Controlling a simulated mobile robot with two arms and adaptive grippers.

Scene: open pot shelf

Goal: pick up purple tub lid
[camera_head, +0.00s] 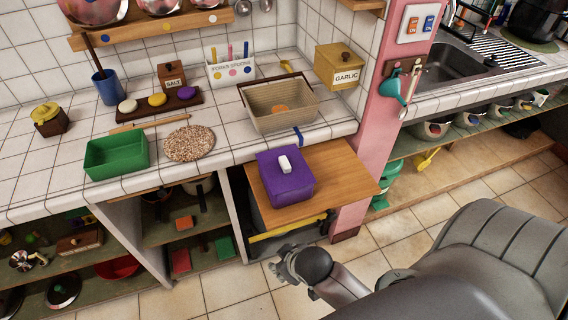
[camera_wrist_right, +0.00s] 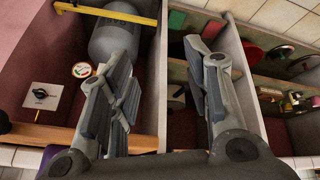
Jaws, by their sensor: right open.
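The purple tub (camera_head: 288,189) stands on the wooden pull-out board. Its flat purple lid (camera_head: 270,162) is on top and has a white block-shaped handle (camera_head: 284,164). My right gripper (camera_head: 277,266) is below and in front of the board in the head view, apart from the tub. In the right wrist view its two fingers (camera_wrist_right: 165,80) are spread with nothing between them, facing the under-counter compartments. A small purple patch at the lower left of that view may be the tub; I cannot tell for sure. My left gripper is not in view.
The wooden board (camera_head: 345,180) sticks out below the counter beside a pink post (camera_head: 377,110). A green bin (camera_head: 116,155), round cork mat (camera_head: 189,143) and wicker basket (camera_head: 283,105) stand on the tiled counter. A grey cylinder (camera_wrist_right: 116,38) sits in a compartment. The floor is clear.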

